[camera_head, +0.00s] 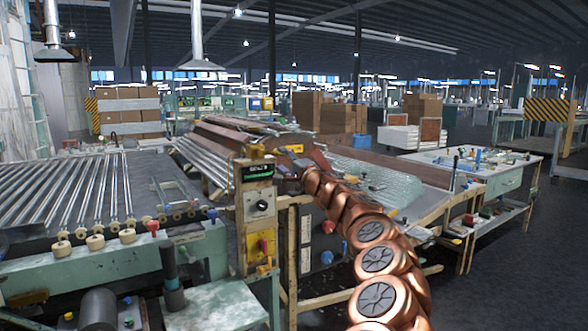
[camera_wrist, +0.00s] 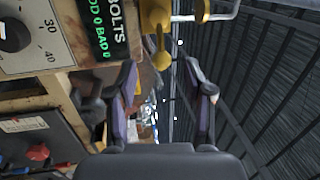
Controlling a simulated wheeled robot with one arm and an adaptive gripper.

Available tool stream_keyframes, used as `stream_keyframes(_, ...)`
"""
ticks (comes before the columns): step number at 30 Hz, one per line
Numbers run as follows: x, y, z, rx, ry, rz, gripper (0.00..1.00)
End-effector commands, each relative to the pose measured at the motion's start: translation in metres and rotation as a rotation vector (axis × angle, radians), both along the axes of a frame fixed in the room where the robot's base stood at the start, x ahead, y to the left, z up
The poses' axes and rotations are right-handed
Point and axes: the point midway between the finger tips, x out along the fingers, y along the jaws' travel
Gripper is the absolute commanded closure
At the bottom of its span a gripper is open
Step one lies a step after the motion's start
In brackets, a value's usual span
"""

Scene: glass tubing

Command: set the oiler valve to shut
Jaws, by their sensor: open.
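A yellow valve-like fitting (camera_wrist: 155,14), which appears to be the oiler valve, shows at the top of the wrist view. A rounded yellow part (camera_wrist: 160,60) hangs from it toward the space between my fingers. In the head view a small yellow fitting (camera_head: 257,152) sits on top of the control box. I cannot tell the valve's setting. My gripper (camera_wrist: 162,76) is open and empty, its two dark fingers apart, with the yellow part just beyond and between the fingertips. In the head view my gripper (camera_head: 288,165) is small and dark beside the box, partly hidden by my copper arm.
The control box (camera_head: 257,187) carries a green display and a dial (camera_wrist: 14,35), close beside my left finger. A lower panel has a red knob (camera_wrist: 38,152). A rack of glass tubes (camera_head: 75,190) lies at left. A workbench (camera_head: 500,170) stands at right, with open floor beyond.

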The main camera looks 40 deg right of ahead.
Motion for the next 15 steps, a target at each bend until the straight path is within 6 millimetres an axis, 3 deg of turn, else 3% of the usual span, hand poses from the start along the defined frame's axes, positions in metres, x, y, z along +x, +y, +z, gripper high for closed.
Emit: stream_keyframes(15, -0.040, 0.000, -0.008, 0.004, -0.001, 0.002, 0.49)
